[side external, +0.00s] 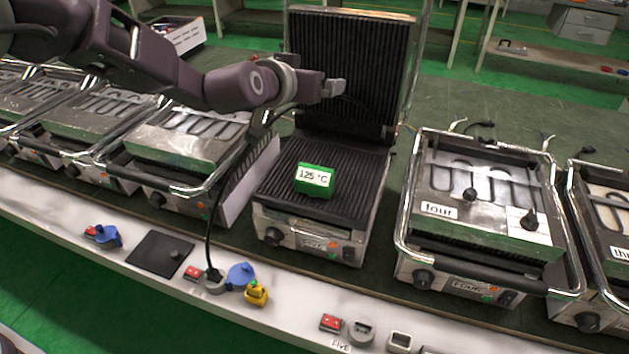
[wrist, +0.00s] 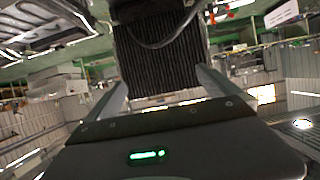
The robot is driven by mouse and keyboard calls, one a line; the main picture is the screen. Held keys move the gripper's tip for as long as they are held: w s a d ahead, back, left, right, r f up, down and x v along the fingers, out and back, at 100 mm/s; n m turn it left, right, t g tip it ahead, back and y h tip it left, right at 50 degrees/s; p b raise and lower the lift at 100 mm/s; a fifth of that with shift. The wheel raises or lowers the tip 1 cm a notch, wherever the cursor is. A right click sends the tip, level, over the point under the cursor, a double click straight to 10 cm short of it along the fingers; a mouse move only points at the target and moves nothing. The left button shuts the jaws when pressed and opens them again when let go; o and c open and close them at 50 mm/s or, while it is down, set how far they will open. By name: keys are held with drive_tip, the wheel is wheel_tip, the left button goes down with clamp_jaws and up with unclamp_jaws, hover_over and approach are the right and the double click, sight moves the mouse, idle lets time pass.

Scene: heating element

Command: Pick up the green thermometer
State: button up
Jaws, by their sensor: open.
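The green thermometer (side external: 314,179) is a small green block with a white face reading "125 °C". It rests on the ribbed lower plate of the open grill marked five (side external: 345,208). My gripper (side external: 338,88) is above and behind the thermometer, in front of the raised ribbed lid (side external: 350,60), apart from the thermometer. In the wrist view my gripper (wrist: 168,88) has its two fingers spread with nothing between them, and the ribbed lid (wrist: 160,55) shows beyond. The thermometer is not visible in the wrist view.
Grill four (side external: 480,200) stands close on the right, and another closed grill (side external: 185,140) stands on the left. A black cable (side external: 212,225) runs down left of grill five to the white front ledge (side external: 290,318). Sockets, red switches and a yellow plug (side external: 256,293) sit there.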

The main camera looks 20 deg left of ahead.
sight(311, 182)
wheel_tip(311, 182, down, 26)
drive_tip(key=shift+f, duration=0.1)
drive_tip(key=x, duration=0.7)
drive_tip(key=shift+d+f, duration=0.1)
drive_tip(key=shift+f, duration=0.25)
drive_tip(key=c, duration=1.6)
drive_tip(key=shift+o, duration=0.2)
wheel_tip(311, 182, up, 10)
